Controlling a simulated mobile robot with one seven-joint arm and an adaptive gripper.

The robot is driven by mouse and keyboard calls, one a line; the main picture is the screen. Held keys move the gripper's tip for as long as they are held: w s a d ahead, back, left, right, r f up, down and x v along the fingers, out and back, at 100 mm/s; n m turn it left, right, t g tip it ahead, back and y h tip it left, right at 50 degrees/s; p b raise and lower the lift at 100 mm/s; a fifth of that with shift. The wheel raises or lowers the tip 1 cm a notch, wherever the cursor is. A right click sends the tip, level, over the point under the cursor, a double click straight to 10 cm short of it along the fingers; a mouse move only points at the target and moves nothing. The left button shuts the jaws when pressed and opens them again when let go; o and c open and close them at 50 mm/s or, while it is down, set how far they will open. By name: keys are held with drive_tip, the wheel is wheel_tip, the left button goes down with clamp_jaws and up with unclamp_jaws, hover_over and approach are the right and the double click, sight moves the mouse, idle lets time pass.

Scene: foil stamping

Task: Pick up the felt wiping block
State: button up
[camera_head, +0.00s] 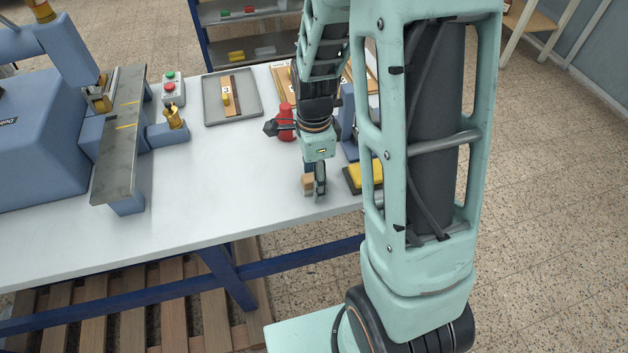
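A small tan block (307,184), which looks like the felt wiping block, is near the front edge of the white table. My gripper (316,190) points down right at it, low over the table. One dark finger shows at the block's right side; the other finger is hidden or too small to make out. I cannot tell whether the fingers touch the block or are closed on it, or whether the block rests on the table.
A yellow pad in a dark tray (352,184) lies just right of my gripper. A red container (286,122) stands behind it. A grey tray (213,113) lies farther back. A blue stamping machine (40,140) fills the left. The white table (205,190) is clear between.

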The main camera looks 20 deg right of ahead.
drive_tip(key=c, duration=1.3)
drive_tip(key=shift+o, duration=0.2)
drive_tip(key=shift+r, duration=0.15)
drive_tip(key=shift+w+r, duration=0.1)
drive_tip(key=shift+r, duration=0.45)
drive_tip(key=w+r+b, duration=0.1)
drive_tip(key=w+r, duration=1)
drive_tip(key=w, duration=0.2)
drive_tip(key=shift+w+a+r, duration=0.35)
drive_tip(key=shift+w+a, duration=0.05)
drive_tip(key=shift+a, duration=0.05)
drive_tip(key=o, duration=0.6)
drive_tip(key=c, duration=0.4)
